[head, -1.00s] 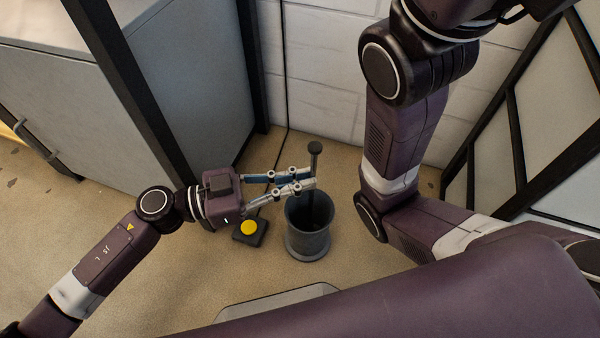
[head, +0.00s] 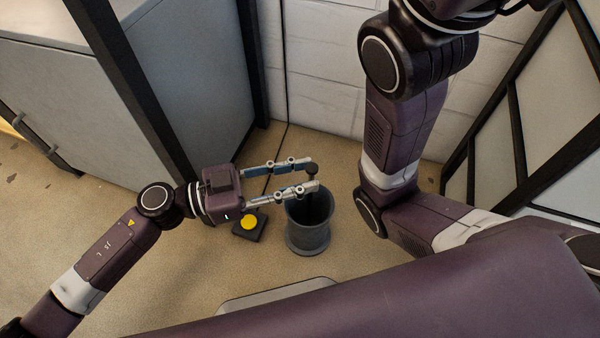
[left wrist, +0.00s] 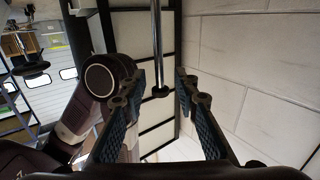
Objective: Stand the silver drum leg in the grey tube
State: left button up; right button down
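The grey tube (head: 308,238) stands upright on the floor in the head view, with its mouth open upward. My right gripper is outside both views; only my right arm shows.
A yellow button on a dark base (head: 249,222) sits on the floor left of the tube, under my left gripper. A grey cabinet (head: 190,75) stands at the left and a white brick wall (head: 320,75) is behind. My right arm is close on the tube's right.

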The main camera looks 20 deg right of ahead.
pick_arm(q)
jog(key=a, duration=1.2)
dwell(0.6)
